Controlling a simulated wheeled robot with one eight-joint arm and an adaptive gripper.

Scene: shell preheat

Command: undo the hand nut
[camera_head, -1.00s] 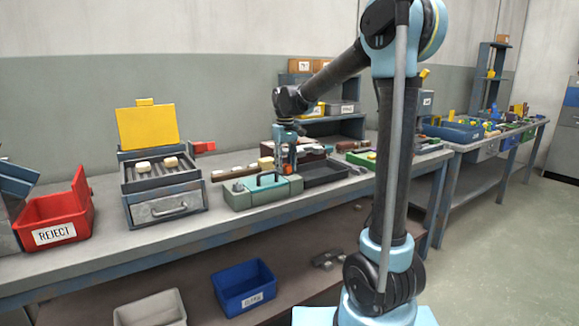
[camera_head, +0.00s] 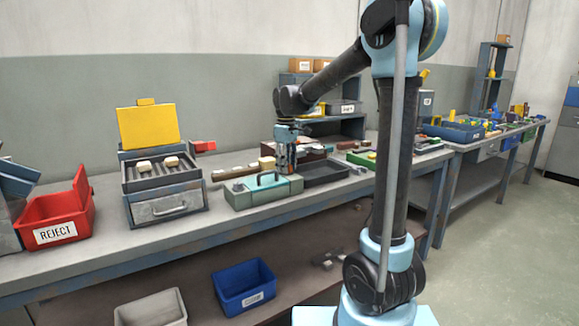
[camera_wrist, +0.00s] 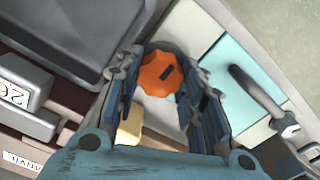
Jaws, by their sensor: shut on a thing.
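The nut is on a pale part of the grey-green fixture (camera_head: 238,197), beside a teal plate (camera_wrist: 236,72) with a dark handle (camera_wrist: 258,97). In the head view my gripper (camera_head: 287,162) points down at the right end of this fixture, and the fingers hide the nut.
A dark tray (camera_head: 326,173) lies just right of the fixture. A grey box with a raised yellow lid (camera_head: 148,126) and a red REJECT bin (camera_head: 58,222) stand to the left. A blue bin (camera_head: 244,286) is on the lower shelf.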

